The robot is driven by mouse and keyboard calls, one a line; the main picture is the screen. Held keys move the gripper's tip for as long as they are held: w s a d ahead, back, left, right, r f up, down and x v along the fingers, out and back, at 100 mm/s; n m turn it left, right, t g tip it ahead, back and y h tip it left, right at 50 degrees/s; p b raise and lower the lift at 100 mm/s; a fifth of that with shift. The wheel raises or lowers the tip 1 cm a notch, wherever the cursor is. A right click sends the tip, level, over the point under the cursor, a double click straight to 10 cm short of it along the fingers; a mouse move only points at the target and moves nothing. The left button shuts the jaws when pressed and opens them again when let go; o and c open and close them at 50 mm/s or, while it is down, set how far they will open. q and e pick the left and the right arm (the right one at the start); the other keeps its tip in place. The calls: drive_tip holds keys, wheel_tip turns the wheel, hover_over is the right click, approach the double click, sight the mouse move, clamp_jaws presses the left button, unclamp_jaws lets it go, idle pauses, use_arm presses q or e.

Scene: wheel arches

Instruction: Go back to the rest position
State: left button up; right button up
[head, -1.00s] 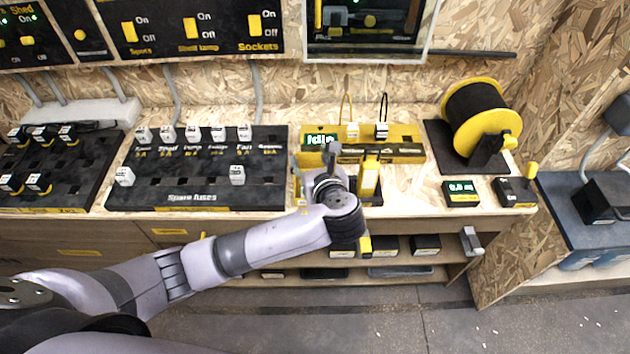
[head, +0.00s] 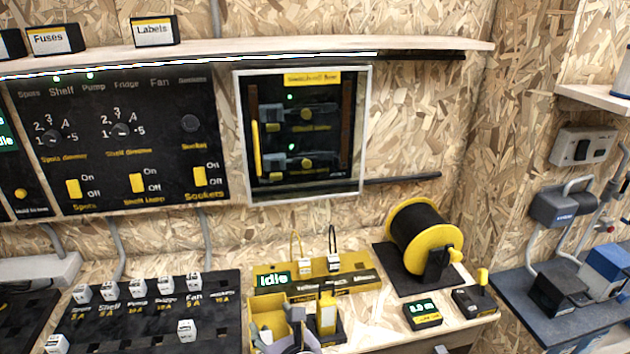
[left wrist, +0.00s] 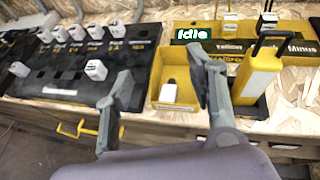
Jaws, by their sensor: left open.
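My left gripper (head: 276,337) shows at the bottom edge of the head view, fingers apart and empty. In the left wrist view the open left gripper (left wrist: 155,85) is above the bench's front edge. A small yellow bin (head: 266,306) stands behind it; the bin (left wrist: 156,76) also shows in the left wrist view, with a white fuse (left wrist: 168,91) inside. The right finger overlaps the bin's right side in that picture; I cannot tell whether it touches. My right gripper is not in view.
A fuse board (head: 140,318) with several white fuses is left of the bin. A yellow-and-black device (head: 326,312) stands right of it. The "Idle" tester (head: 350,283) is behind. A cable reel (head: 425,235) stands farther right. A glass-fronted cabinet (head: 303,190) hangs above.

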use_arm(q)
drive_tip(key=s+a+f+n+g+h, duration=0.3)
drive_tip(key=s+f+n+g+h, duration=0.25)
drive_tip(key=s+f+n, duration=0.6)
drive_tip(key=s+a+n+g+h, duration=0.2)
drive_tip(key=s+a+n, duration=0.4)
drive_tip(key=s+n, duration=0.8)
wheel_tip(320, 180, down, 27)
drive_tip(key=n+g, duration=0.2)
drive_tip(key=s+a+f, duration=0.3)
drive_tip(key=s+f, duration=1.2)
drive_tip(key=f, duration=0.1)
drive_tip(key=shift+s+g+y, duration=0.35)
drive_tip(key=shift+g, duration=0.1)
drive_tip(key=shift+m, duration=0.25)
